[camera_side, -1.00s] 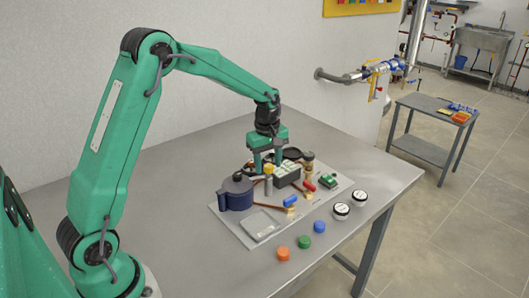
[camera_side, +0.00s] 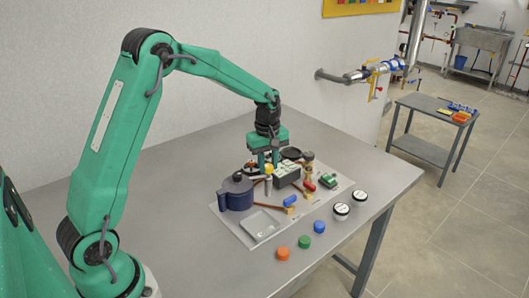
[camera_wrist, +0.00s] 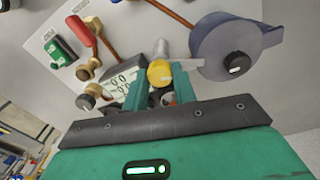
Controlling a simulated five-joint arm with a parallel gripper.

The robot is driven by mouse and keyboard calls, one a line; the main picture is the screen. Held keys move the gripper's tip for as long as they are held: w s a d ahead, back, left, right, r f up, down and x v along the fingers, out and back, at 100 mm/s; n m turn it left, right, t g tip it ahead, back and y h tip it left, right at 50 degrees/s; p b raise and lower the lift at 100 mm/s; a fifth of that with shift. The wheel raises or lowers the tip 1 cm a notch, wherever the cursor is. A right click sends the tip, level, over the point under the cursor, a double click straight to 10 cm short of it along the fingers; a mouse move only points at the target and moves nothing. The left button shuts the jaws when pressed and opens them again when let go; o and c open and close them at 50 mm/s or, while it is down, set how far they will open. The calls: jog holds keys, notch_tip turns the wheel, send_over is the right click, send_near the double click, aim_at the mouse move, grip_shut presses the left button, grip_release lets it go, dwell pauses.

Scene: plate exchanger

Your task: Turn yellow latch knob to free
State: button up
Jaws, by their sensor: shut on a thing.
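The yellow latch knob (camera_wrist: 160,73) is between my two green fingers in the wrist view. It sits at the end of a pale cylindrical post (camera_wrist: 162,48), and a pale flat piece shows just right of it. My gripper (camera_wrist: 160,86) is shut on the knob, with a finger on each side. In the side view my gripper (camera_side: 268,165) points down over the grey board, and the knob (camera_side: 269,169) shows as a small yellow spot by the fingertips. The latch's turned angle cannot be told.
A dark blue round vessel (camera_side: 237,193) stands close left of my gripper. A grey display box (camera_side: 287,173) is close on the right. Red (camera_side: 309,186) and blue (camera_side: 290,200) handles lie near copper pipes. Coloured caps (camera_side: 283,253) sit off the board at the table's front.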

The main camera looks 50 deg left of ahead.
aim_at(268, 165)
jog(key=m, duration=0.8)
jog(key=shift+a+m, duration=0.1)
jog(key=shift+m, duration=0.2)
jog(key=m, duration=0.4)
jog(key=shift+s+a+m, duration=0.1)
jog(key=shift+m, duration=0.2)
jog(key=m, duration=0.4)
jog(key=shift+g, duration=0.3)
jog(key=o, duration=1)
jog(key=shift+r, duration=0.15)
jog(key=shift+r, duration=3.75)
